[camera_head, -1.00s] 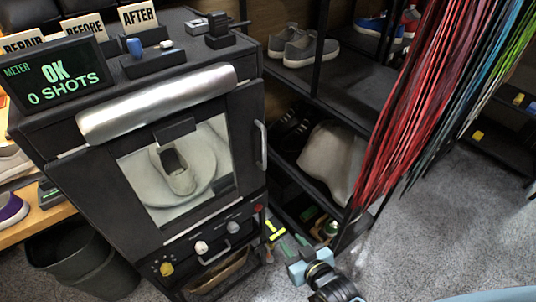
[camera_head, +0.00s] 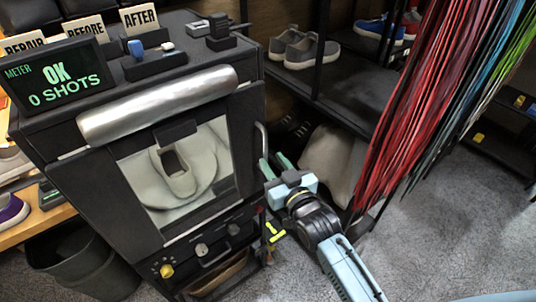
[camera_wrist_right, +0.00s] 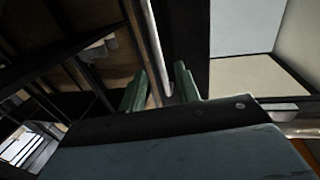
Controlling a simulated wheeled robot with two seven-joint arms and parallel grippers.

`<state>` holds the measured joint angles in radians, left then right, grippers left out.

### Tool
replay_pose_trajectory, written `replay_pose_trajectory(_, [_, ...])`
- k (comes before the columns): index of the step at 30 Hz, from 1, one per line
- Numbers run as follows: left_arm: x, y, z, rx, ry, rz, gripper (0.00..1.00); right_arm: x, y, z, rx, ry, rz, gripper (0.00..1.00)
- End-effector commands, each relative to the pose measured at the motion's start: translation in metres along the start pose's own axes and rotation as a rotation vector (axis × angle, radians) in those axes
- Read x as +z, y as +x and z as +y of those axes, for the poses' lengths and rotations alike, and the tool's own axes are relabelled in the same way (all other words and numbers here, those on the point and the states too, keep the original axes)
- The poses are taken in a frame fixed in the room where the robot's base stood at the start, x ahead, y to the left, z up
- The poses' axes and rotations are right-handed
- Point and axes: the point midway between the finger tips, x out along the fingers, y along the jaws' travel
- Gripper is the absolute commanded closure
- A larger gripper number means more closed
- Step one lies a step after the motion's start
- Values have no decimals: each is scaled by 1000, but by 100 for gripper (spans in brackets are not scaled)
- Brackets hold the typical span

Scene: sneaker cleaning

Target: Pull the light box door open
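The black light box (camera_head: 95,215) stands at the left, and its windowed door (camera_head: 240,150) looks shut. A pale sneaker (camera_head: 178,172) shows behind the glass. The door's upright silver handle (camera_head: 261,142) is on the door's right side. My right gripper (camera_head: 273,164) has its green fingers pointing up beside the handle's lower end. In the right wrist view the gripper (camera_wrist_right: 160,76) has its fingers apart, with the silver handle (camera_wrist_right: 155,45) running in the gap between them. I cannot tell whether a finger touches it. My left gripper is not in view.
A dark shelf rack (camera_head: 345,95) with grey shoes (camera_head: 303,48) stands close to the right of the box. Red laces (camera_head: 410,110) hang right of my arm. A bin (camera_head: 80,262) is below left. The grey floor (camera_head: 440,230) is open at lower right.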

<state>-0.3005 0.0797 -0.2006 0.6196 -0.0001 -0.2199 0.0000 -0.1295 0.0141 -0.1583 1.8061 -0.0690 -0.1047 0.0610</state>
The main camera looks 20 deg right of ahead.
Motion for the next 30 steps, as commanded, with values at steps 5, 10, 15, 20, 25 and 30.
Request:
replay_pose_trajectory(5, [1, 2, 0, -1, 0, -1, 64, 0, 26, 0, 0, 0, 1, 68])
replay_pose_trajectory(10, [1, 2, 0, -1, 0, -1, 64, 0, 37, 0, -1, 0, -1, 68])
replay_pose_trajectory(15, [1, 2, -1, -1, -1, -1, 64, 0, 38, 0, -1, 0, -1, 68])
replay_pose_trajectory(20, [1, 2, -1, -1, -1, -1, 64, 0, 38, 0, -1, 0, -1, 71])
replay_pose_trajectory(25, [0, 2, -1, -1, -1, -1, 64, 0, 38, 0, -1, 0, -1, 94])
replay_pose_trajectory(30, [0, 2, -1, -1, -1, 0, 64, 0, 38, 0, -1, 0, -1, 100])
